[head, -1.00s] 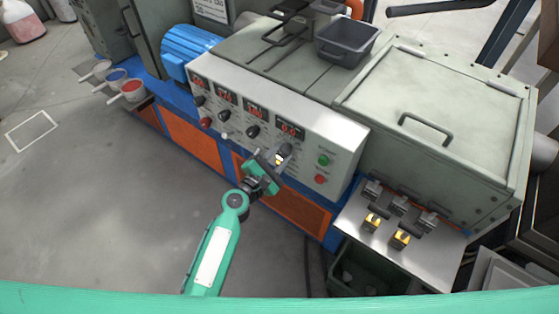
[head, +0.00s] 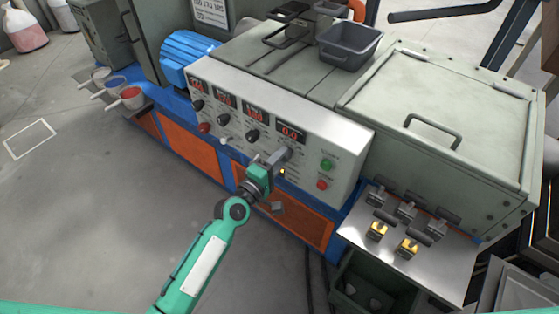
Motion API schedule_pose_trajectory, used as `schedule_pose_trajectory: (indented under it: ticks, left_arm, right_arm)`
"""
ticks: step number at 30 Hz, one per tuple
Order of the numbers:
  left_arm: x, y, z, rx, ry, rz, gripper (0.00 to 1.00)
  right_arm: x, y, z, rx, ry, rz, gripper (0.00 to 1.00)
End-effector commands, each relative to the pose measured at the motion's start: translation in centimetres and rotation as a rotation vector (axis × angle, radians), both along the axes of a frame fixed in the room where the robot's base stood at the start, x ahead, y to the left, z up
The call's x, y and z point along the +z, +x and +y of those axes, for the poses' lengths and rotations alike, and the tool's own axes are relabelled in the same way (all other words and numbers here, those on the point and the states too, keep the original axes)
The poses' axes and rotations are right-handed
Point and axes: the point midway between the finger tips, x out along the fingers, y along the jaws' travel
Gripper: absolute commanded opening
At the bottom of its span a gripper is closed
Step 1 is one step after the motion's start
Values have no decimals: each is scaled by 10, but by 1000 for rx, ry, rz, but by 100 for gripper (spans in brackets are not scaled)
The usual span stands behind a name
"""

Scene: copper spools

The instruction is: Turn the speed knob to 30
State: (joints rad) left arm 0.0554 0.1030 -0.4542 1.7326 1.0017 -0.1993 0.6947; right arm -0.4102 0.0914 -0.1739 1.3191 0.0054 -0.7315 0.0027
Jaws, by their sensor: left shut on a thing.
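The control panel (head: 345,143) slopes along the front of the machine. Its rightmost red display (head: 290,133) appears to read 0.0. Dark knobs sit under the other displays, one of them (head: 252,135) just left of my gripper. My left gripper (head: 282,156) reaches up from below and is shut at the spot under the rightmost display, where a knob belongs. The fingers hide that knob, so its pointer and scale cannot be read. My right gripper is not in view.
A green button (head: 326,164) and a red button (head: 322,185) sit close to the right of my gripper. A metal shelf (head: 437,268) with small clamps and copper-coloured pieces juts out at the lower right. The floor (head: 110,220) at left is clear.

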Motion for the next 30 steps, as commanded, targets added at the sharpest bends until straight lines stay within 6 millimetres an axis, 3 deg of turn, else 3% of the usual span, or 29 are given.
schedule_pose_trajectory:
  ticks: [23,24,26,30]
  left_arm:
    - [-1,0,0,-1,79,-55,9]
    - [-1,0,0,-1,78,-54,40]
    - [-1,0,0,-1,78,-54,52]
    - [-1,0,0,0,78,-55,54]
  right_arm:
    - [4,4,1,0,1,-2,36]
    - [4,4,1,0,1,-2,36]
    - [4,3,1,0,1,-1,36]
    - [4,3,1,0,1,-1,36]
